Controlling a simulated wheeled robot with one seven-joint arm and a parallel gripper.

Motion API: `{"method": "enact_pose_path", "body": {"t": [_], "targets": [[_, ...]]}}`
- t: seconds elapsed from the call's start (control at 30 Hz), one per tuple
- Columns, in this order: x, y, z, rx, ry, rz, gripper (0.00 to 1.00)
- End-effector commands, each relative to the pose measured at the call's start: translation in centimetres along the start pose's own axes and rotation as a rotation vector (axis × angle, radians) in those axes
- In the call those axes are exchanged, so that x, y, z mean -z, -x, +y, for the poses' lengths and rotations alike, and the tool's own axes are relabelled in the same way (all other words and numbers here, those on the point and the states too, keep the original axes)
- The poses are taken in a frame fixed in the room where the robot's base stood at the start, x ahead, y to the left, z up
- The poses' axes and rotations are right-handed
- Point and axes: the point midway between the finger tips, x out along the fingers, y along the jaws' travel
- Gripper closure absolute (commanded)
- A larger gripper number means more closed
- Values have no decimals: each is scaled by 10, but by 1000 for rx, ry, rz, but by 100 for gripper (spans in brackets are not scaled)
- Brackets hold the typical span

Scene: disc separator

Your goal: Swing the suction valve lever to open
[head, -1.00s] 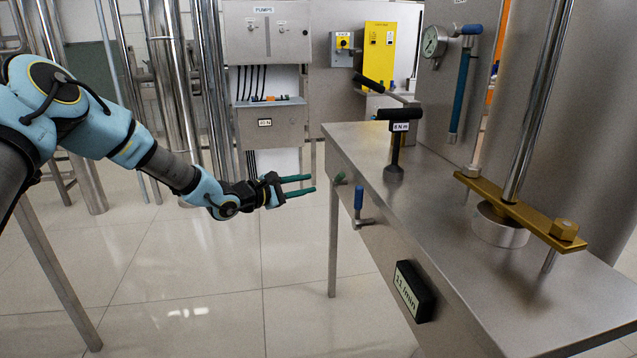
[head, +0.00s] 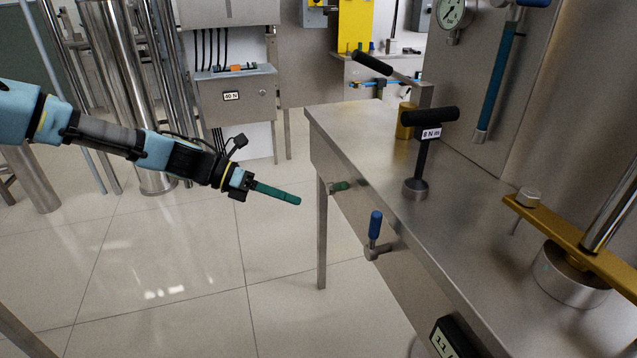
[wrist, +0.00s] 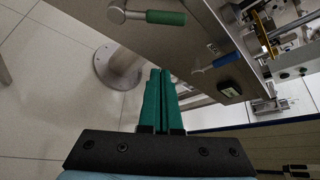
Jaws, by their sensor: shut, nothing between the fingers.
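Two small levers stick out from the front face of the steel bench. One has a green handle (head: 341,186) and lies about level; it also shows at the top of the wrist view (wrist: 166,18). The other has a blue handle (head: 375,224) that stands upright on a metal pivot; it also shows in the wrist view (wrist: 213,63). I cannot read which one is the suction valve. My gripper (head: 299,201) is shut and empty, left of both levers and apart from them. Its green fingers lie together in the wrist view (wrist: 160,74).
The steel bench (head: 345,120) carries a black T-handle (head: 430,116) tagged 8 N m and a brass bar (head: 575,240) on a post. A black display box (head: 452,338) sits low on the front face.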

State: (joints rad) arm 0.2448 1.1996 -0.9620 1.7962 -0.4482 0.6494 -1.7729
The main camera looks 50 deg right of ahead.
Motion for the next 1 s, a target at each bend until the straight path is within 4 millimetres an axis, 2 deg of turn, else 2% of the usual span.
{"method": "enact_pose_path", "body": {"t": [0.17,0.6,0.73,1.0], "targets": [[-1,-18,-3,12,4,-3,100],[-3,-102,-4,8,4,-2,100],[-25,-90,-3,3,1,-3,100],[-38,-86,-2,5,3,-1,100]]}}
